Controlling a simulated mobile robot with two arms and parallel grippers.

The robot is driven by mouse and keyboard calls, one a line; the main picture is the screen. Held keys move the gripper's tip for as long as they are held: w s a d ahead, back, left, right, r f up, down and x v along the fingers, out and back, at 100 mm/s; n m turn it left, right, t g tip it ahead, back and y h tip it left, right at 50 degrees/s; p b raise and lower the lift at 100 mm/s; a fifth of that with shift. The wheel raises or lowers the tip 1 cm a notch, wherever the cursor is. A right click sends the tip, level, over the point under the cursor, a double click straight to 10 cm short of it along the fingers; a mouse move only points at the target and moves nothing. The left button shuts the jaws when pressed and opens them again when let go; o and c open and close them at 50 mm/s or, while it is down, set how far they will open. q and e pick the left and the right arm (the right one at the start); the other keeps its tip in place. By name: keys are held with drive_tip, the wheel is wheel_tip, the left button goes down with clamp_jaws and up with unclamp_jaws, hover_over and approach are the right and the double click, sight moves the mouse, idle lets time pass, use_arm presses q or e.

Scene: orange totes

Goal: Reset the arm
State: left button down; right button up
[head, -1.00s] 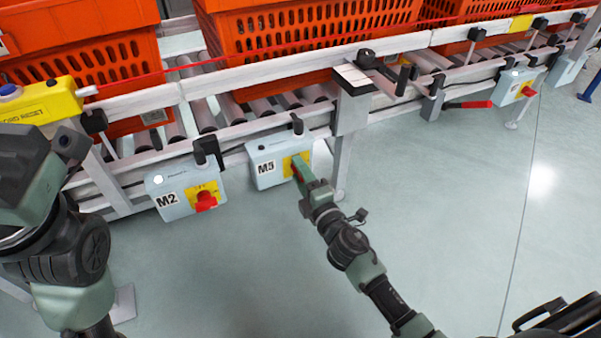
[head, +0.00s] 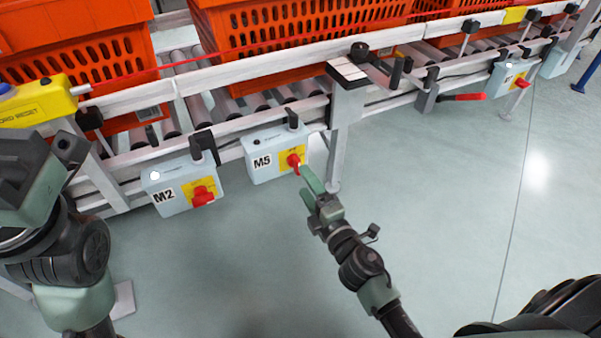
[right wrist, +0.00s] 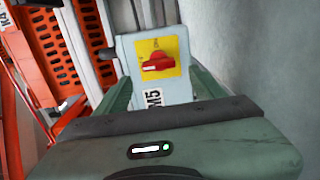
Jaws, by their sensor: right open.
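My right gripper (head: 317,166) is open and empty, just right of and below the M5 box (head: 262,165) in the head view. The M5 box is pale blue-grey with a red rotary switch (head: 294,160) on a yellow plate. The gripper appears clear of the switch. In the right wrist view the red switch (right wrist: 157,63) faces the camera, and green fingers show spread on both sides of the box (right wrist: 179,91). My left arm stands at the left edge of the head view; its fingers do not show.
The M2 box (head: 171,194), with a similar red switch (head: 202,195), hangs left of M5. A white conveyor rail (head: 240,71) and orange totes (head: 275,38) run behind. A conveyor leg (head: 338,150) stands close to my right gripper. Open floor (head: 440,180) lies to the right.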

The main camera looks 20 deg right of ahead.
drive_tip(key=shift+s+d, duration=0.1)
drive_tip(key=shift+s, duration=0.45)
